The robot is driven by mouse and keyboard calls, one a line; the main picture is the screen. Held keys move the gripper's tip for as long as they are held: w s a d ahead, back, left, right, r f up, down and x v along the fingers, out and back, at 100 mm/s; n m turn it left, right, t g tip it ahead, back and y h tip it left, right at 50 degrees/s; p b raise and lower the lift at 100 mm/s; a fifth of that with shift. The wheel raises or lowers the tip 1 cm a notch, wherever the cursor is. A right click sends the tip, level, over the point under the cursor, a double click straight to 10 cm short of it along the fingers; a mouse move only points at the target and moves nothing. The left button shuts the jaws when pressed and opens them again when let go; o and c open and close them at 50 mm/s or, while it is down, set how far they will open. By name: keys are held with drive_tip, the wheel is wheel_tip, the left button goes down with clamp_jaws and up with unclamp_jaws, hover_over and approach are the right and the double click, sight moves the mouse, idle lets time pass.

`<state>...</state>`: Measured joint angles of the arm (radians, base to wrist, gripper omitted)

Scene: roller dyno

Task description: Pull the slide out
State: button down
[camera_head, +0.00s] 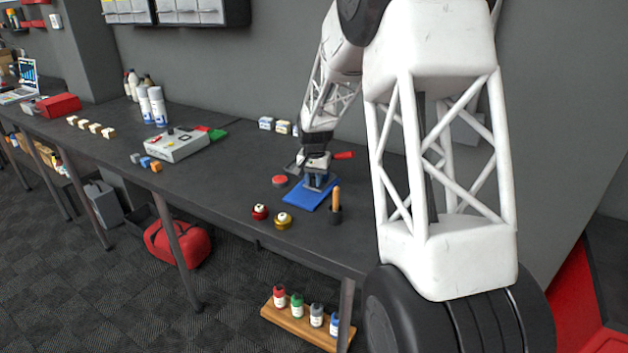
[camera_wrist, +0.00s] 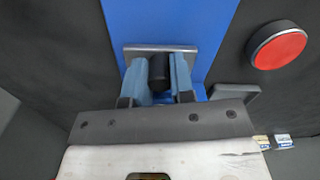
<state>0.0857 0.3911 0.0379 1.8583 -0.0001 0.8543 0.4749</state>
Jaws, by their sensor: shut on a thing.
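My gripper (camera_wrist: 158,66) points down over a blue base (camera_wrist: 150,18) in the wrist view. Its two light blue fingers are shut on a black round knob (camera_wrist: 159,74). A grey metal bar (camera_wrist: 135,50) lies across the blue base just beyond the fingertips; whether the knob is joined to it is hidden. In the head view my gripper (camera_head: 317,178) is low over the blue base (camera_head: 303,199) on the dark bench, and the arm hides much of the fixture. I cannot tell which part is the slide or how far out it is.
A red handle (camera_head: 343,155) is behind the gripper. Bare bench (camera_head: 215,185) lies left.

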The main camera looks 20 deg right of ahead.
drive_tip(key=shift+s+a, duration=0.1)
drive_tip(key=shift+s+a, duration=3.95)
drive_tip(key=shift+a, duration=0.05)
drive_tip(key=c, duration=1)
unclamp_jaws()
drive_tip(key=shift+r, duration=0.1)
drive_tip(key=shift+r, duration=3.8)
